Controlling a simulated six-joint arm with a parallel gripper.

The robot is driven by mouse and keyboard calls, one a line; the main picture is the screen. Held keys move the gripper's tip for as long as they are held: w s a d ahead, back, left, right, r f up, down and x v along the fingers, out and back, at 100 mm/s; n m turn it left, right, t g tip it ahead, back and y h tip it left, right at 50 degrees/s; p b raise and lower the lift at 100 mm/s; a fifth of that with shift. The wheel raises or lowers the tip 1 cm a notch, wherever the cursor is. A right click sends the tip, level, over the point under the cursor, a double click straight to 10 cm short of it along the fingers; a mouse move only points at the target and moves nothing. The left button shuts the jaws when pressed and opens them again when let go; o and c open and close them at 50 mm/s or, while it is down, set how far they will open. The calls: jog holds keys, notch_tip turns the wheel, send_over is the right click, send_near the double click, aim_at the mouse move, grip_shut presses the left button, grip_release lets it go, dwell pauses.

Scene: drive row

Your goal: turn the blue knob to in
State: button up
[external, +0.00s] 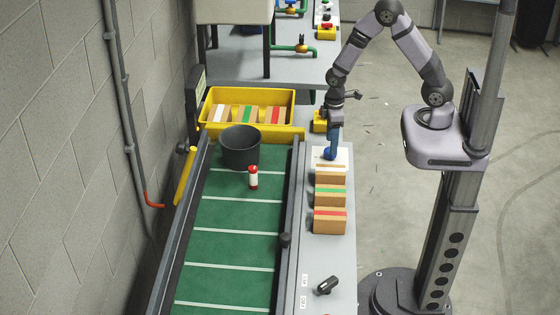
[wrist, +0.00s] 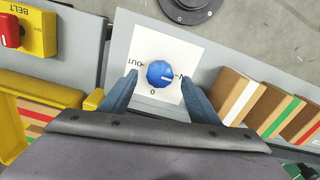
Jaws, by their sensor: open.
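The blue knob (wrist: 161,74) sits on a white plate (wrist: 192,48) lettered OUT at its left, 0 below and a partly hidden label ending in N at its right. A short white mark on the knob lies on its right side, toward the N label. My gripper (wrist: 159,75) is open, with one blue finger on each side of the knob and a gap to both. In the external view my gripper (external: 334,138) points down over the knob (external: 329,154), which it partly covers.
Several striped cartons (external: 330,197) stand close beside the plate. A yellow box with a red switch marked BELT (wrist: 30,32) is on the other side. A yellow crate (external: 278,98), a dark bucket (external: 240,149) and the green belt (external: 232,243) lie left of the knob.

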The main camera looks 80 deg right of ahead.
jog(key=shift+r+b, duration=0.3)
jog(key=shift+r, duration=2.15)
jog(key=shift+s+a+m, duration=0.1)
jog(key=shift+s+m, duration=0.2)
jog(key=shift+m, duration=0.5)
jog(key=s+a+r+m+g, duration=0.25)
jog(key=s+a, duration=0.35)
jog(key=s, duration=0.6)
jog(key=w+a+r+n+t, duration=0.1)
jog(key=r, duration=0.1)
jog(key=w+a+r+n+t, duration=0.1)
jog(key=a, duration=0.1)
jog(key=shift+w+a+r+t, duration=0.15)
jog(key=shift+a+r+t, duration=0.1)
jog(key=shift+r, duration=0.15)
